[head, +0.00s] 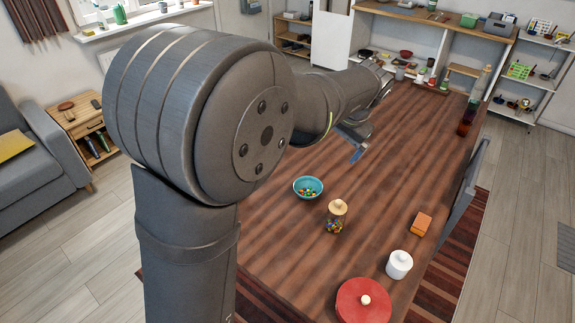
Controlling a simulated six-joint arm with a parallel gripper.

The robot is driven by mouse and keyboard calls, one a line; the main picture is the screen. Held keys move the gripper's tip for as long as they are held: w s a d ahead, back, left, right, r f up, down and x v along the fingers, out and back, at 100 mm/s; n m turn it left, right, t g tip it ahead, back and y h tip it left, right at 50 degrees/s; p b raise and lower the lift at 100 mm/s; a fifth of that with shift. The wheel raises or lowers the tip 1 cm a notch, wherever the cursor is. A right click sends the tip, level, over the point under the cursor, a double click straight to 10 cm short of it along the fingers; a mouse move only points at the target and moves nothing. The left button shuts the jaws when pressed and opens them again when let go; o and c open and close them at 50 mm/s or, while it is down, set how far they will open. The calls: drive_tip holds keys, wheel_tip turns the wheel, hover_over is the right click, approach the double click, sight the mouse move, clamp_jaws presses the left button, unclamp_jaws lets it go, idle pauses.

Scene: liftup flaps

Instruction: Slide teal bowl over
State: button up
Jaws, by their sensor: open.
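The teal bowl (308,188) sits upright on the wooden table (290,240), with several small coloured pieces inside. My gripper (358,154) is above and to the right of the bowl in the picture, farther back and apart from it. It is open. Part of it is hidden behind my arm, and only one finger shows clearly.
Near the bowl stands a glass jar (335,222) with a wooden lid. An orange block (421,224), a white lidded jar (399,265) and a red lidded pot (363,303) are toward the front right. A tall bottle (468,117) stands at the right edge.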

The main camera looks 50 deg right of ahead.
drive_tip(key=shift+c, duration=0.2)
drive_tip(key=c, duration=1.4)
drive_tip(key=shift+d+f, duration=0.1)
drive_tip(key=c, duration=0.4)
drive_tip(key=d+f+m, duration=0.1)
drive_tip(key=d+f, duration=0.1)
drive_tip(key=d+f+m+g, duration=0.1)
drive_tip(key=f+m, duration=0.1)
drive_tip(key=f, duration=0.1)
drive_tip(key=w+d+f+m+y, duration=0.1)
drive_tip(key=d+f+m, duration=0.1)
drive_tip(key=shift+d+f+g, duration=0.3)
drive_tip(key=shift+d, duration=0.05)
clamp_jaws()
drive_tip(key=m+g+y, duration=0.1)
drive_tip(key=m+g, duration=0.1)
drive_tip(key=m, duration=0.5)
hover_over(336, 198)
wheel_tip(336, 198, down, 11)
wheel_tip(336, 198, down, 11)
drive_tip(key=shift+r, duration=0.1)
drive_tip(key=shift+w+a+r, duration=0.1)
drive_tip(key=shift+w+a, duration=0.25)
drive_tip(key=shift+w, duration=0.25)
drive_tip(key=shift+w+a+r, duration=0.1)
drive_tip(key=shift+w+a, duration=0.2)
drive_tip(key=shift+w, duration=0.25)
drive_tip(key=shift+w+a, duration=0.25)
drive_tip(key=shift+w, duration=0.25)
